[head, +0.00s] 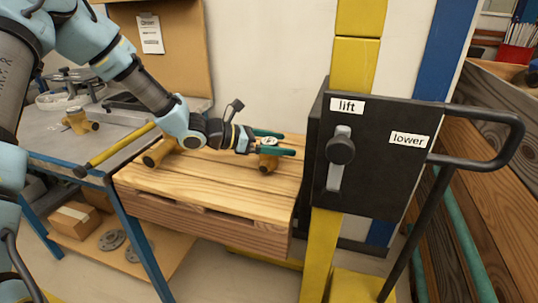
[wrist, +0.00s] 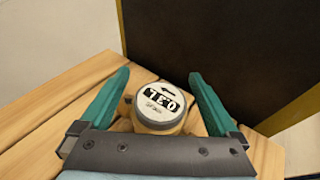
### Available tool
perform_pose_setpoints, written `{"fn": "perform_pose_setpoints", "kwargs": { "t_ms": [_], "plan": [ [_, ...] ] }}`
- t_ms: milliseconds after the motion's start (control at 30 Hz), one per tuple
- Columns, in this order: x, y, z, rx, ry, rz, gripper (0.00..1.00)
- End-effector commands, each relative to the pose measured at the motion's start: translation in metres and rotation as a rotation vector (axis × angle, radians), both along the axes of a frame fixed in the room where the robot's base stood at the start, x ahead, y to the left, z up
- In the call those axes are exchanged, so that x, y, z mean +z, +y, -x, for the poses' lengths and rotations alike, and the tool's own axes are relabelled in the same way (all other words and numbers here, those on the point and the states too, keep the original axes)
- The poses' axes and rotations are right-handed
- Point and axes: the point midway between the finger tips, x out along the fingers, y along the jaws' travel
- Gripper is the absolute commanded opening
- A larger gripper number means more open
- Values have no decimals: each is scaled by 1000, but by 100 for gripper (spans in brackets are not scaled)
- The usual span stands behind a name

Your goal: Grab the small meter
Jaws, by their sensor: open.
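The small meter (head: 268,158) is a brass-coloured body with a round dial, standing on the wooden pallet (head: 225,190) near its right side. In the wrist view its grey-rimmed white dial (wrist: 160,104) faces the camera, with black digits and an arrow. My gripper (head: 288,143) has its teal fingers spread, one on each side of the meter. In the wrist view the open fingers (wrist: 159,76) reach past the meter on its left and right, with gaps visible. Its lower body is partly hidden by the gripper's palm.
Another brass meter (head: 158,153) lies on the pallet's left part, and one (head: 78,121) is on the grey bench (head: 45,135). A black lift box (head: 375,155) with a lever (head: 340,155) stands close right of the pallet. A yellow bar (head: 115,150) lies on the bench edge.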

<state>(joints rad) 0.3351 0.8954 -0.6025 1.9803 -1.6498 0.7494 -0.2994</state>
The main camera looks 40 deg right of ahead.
Motion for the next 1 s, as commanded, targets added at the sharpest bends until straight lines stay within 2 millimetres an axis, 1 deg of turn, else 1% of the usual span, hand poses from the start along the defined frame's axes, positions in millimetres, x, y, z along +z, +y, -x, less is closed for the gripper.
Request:
{"fn": "perform_pose_setpoints", "kwargs": {
  "t_ms": [167,267,1000],
  "plan": [
    [0,0,0,0,0,0,96],
    [0,0,0,0,0,0,86],
    [0,0,0,0,0,0,3]
  ]
}}
